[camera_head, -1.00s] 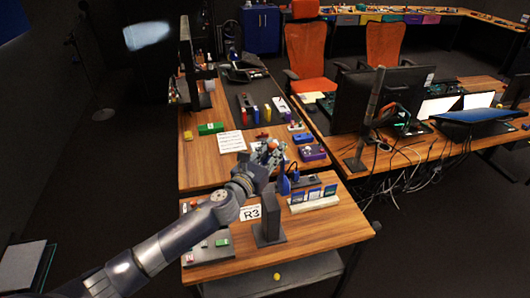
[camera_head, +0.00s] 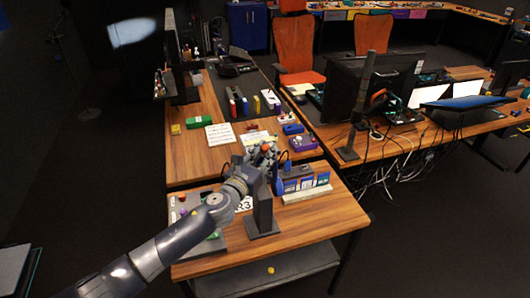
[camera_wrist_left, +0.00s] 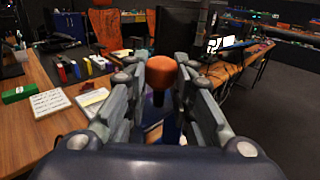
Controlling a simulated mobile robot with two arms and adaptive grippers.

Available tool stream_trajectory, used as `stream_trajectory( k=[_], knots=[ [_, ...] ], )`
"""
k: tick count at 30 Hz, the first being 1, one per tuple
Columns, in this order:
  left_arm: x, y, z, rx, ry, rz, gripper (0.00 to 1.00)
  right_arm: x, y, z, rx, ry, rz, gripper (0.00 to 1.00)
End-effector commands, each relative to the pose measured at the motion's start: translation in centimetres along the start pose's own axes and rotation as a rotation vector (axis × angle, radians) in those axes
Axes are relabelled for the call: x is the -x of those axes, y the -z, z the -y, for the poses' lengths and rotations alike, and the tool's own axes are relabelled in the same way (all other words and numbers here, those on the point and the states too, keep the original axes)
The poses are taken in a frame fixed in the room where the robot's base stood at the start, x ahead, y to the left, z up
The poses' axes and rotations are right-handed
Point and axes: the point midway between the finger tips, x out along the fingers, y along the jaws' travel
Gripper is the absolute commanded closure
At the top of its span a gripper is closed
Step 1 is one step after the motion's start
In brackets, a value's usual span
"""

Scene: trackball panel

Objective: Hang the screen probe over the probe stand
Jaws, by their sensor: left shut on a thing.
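My left gripper (camera_head: 262,157) is shut on the screen probe, whose round orange end (camera_wrist_left: 161,70) shows between the fingers in the left wrist view, with a dark part below it. A blue piece (camera_head: 278,184) shows just below the gripper in the head view; it seems to belong to the probe, but the fingers hide the join. The probe stand (camera_head: 264,212), a dark upright plate on a flat base, is on the near table. My left wrist and gripper are above and behind its top in the picture and partly cover it. I cannot tell whether probe and stand touch. My right gripper is out of view.
A rack of blue-and-white cards (camera_head: 306,187) stands right of the stand. A grey panel (camera_head: 196,208) with small coloured parts is left of it, partly behind my arm. A purple box (camera_head: 302,143) and a white sheet (camera_head: 220,134) lie farther back. The table's front right is clear.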

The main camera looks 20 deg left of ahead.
Motion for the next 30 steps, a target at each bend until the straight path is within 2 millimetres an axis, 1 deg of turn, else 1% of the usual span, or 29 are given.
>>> stream_trajectory(
  k=[1,9,14,30],
  knots=[
    [0.0,0.7,0.0,0.000,0.000,0.002,1.00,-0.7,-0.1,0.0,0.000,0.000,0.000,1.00],
    [0.0,2.8,0.0,0.000,0.000,0.003,1.00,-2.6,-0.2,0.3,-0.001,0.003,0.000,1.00],
    [0.7,3.4,-0.7,-0.001,0.000,0.003,1.00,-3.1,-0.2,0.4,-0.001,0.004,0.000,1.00],
    [0.7,7.9,-0.7,0.000,0.000,0.003,1.00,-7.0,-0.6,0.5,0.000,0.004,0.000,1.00]
  ],
)
